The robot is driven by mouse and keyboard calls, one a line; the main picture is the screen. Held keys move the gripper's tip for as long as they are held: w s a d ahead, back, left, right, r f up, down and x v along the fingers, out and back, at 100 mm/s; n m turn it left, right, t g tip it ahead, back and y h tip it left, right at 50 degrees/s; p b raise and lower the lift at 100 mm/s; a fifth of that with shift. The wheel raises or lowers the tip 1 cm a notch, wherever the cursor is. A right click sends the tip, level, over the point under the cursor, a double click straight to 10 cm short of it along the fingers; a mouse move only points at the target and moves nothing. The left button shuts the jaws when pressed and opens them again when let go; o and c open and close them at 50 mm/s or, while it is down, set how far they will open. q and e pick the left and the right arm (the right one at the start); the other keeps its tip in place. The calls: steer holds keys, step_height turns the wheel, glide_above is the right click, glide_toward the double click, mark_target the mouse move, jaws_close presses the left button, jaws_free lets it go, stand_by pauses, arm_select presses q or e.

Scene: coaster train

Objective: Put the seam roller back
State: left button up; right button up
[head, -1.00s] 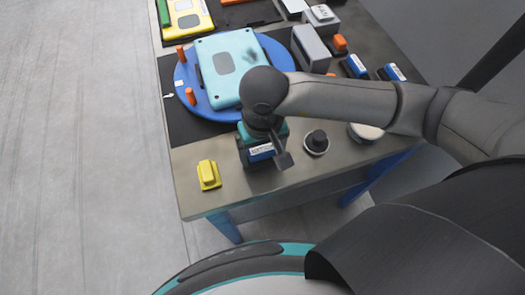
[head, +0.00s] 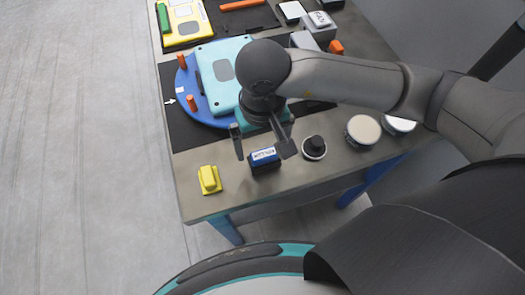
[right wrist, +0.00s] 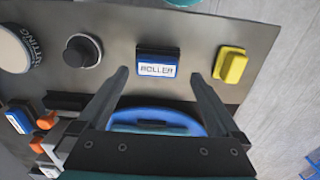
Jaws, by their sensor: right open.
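A small blue block with a white label reading ROLLER (head: 264,158) stands near the table's front edge. In the right wrist view the same labelled block (right wrist: 158,62) shows beyond and between my fingertips. A seam roller cannot be made out clearly on its own; I cannot tell whether it sits in this block. My right gripper (head: 262,143) is open, with its fingers apart on the far side of the block. Nothing shows between its fingers in the right wrist view (right wrist: 159,78). My left gripper is out of view.
A yellow block (head: 209,179) stands left of the labelled block, and a black knob-topped piece (head: 315,146) to its right. Round pale-topped pieces (head: 363,130) lie further right. Behind is a blue disc (head: 187,84) with orange pegs and a teal panel (head: 222,50).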

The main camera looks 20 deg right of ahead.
mark_target(263, 155)
step_height(263, 155, up, 6)
steer(key=shift+r, duration=0.15)
steer(key=shift+s, duration=0.1)
stand_by(0.5)
